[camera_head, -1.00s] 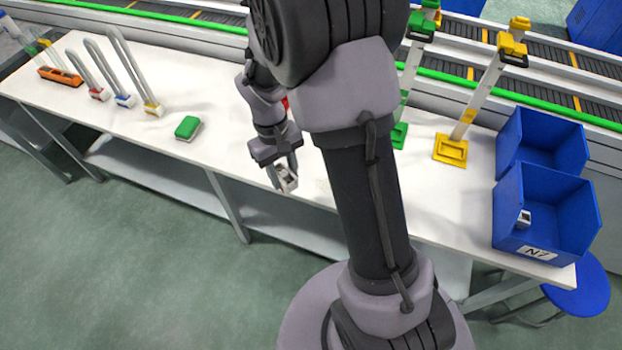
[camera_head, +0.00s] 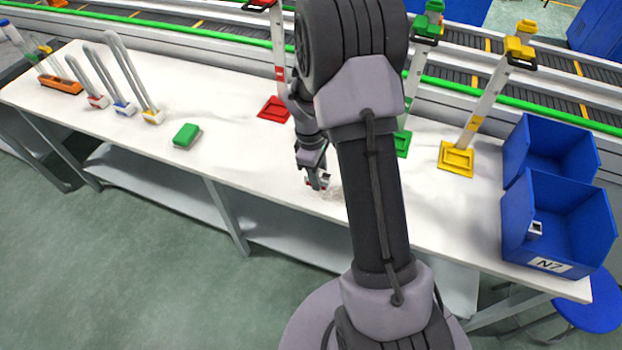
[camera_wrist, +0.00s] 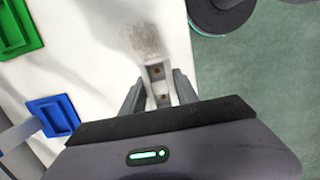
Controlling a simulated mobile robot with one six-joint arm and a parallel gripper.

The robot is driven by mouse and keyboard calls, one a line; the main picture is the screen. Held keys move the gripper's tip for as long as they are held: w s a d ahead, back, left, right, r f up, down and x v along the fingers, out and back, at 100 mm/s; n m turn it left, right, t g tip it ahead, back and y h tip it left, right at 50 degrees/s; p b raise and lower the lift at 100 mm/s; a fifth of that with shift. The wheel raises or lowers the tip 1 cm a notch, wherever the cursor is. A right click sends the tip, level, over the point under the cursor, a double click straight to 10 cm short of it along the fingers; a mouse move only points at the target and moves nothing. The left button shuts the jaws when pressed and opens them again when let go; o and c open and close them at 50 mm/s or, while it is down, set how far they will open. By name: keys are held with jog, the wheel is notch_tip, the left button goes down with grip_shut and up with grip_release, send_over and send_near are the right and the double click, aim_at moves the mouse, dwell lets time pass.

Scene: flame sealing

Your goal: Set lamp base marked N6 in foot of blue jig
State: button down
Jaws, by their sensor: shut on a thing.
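My gripper (camera_head: 317,176) is shut on a small grey-white lamp base (camera_head: 323,181), over the front part of the white table. In the wrist view the lamp base (camera_wrist: 155,72) sits between the two fingers of my gripper (camera_wrist: 160,85), with dark round spots on its face. No N6 mark can be read on it. The blue foot of the blue jig (camera_wrist: 53,115) lies to the left of my gripper in the wrist view, apart from it. In the head view my arm hides the blue jig.
Red (camera_head: 275,109), green (camera_head: 402,144) and yellow (camera_head: 456,158) jig feet stand along the table. A blue bin marked N7 (camera_head: 549,264) holds another base (camera_head: 535,229). A green block (camera_head: 187,135) and U-shaped tubes (camera_head: 130,75) are at left. A grey smudge (camera_wrist: 147,40) marks the table.

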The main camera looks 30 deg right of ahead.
jog(key=w, duration=0.1)
jog(key=w+a, duration=0.1)
jog(key=w, duration=0.1)
jog(key=w+f+b, duration=0.1)
jog(key=w, duration=0.1)
jog(key=shift+a, duration=0.25)
notch_tip(320, 180, down, 3)
jog(key=shift+f+b, duration=0.15)
jog(key=shift+b, duration=0.85)
jog(key=c, duration=0.9)
grip_release()
